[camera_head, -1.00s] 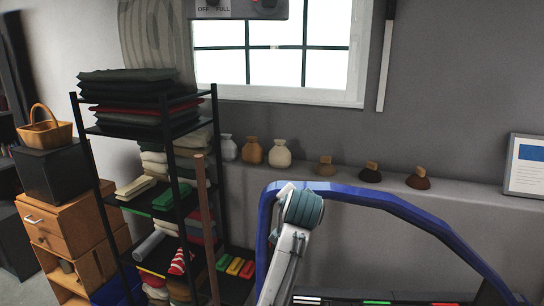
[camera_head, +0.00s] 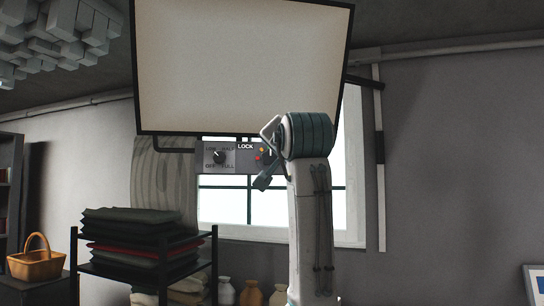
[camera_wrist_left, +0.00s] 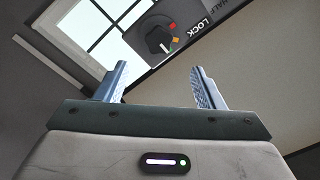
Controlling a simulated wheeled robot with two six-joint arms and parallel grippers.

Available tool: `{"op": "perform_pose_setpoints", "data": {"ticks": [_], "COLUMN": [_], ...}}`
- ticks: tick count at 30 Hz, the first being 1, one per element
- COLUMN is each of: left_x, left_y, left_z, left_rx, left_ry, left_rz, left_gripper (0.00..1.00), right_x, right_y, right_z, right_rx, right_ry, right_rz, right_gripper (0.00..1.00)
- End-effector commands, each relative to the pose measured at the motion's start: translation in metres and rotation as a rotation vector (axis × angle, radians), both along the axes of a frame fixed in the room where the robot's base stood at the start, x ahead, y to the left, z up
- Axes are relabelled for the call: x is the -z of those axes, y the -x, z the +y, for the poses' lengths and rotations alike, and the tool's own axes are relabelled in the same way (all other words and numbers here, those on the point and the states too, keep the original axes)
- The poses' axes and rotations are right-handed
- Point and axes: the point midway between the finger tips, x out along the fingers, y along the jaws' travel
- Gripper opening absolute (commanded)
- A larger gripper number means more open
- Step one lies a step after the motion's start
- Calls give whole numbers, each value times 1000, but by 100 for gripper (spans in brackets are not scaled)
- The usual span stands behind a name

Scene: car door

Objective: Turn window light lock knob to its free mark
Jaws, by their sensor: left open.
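The window light lock knob (camera_wrist_left: 158,40) is a round black knob on a grey plate, with red, orange and pale green marks beside it and the word LOCK. In the wrist view a pale line shows at its lower right, near the green mark. In the head view the lock knob (camera_head: 264,156) is partly hidden by my left wrist. My left gripper (camera_wrist_left: 160,80) is open and empty, apart from the knob, which shows beyond the gap between its fingers. In the head view the left gripper (camera_head: 265,181) is just below the panel. My right gripper is not in view.
A second black knob (camera_head: 219,157) with LOW, HALF, OFF and FULL labels sits left on the same panel. A large framed light panel (camera_head: 240,65) hangs just above. Behind are the window (camera_head: 225,208) and a rack of folded cloths (camera_head: 135,238).

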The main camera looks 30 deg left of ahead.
Motion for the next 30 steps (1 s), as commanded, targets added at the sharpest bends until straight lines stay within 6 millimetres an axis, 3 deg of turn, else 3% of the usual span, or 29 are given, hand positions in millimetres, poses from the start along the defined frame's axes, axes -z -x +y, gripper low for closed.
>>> {"op": "perform_pose_setpoints", "data": {"ticks": [9,15,29,30], "left_x": [-5,-3,1,1], "left_y": [-43,-65,-75,-75], "left_z": [40,60,69,69], "left_rx": [-3,-1,2,2], "left_ry": [-1,0,0,0], "left_rz": [7,5,1,1], "left_gripper": [62,62,62,56], "right_x": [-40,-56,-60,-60], "right_y": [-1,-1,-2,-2], "right_z": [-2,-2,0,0], "right_rx": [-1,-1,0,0], "right_ry": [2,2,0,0], "right_rz": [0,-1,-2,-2], "right_gripper": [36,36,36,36]}}
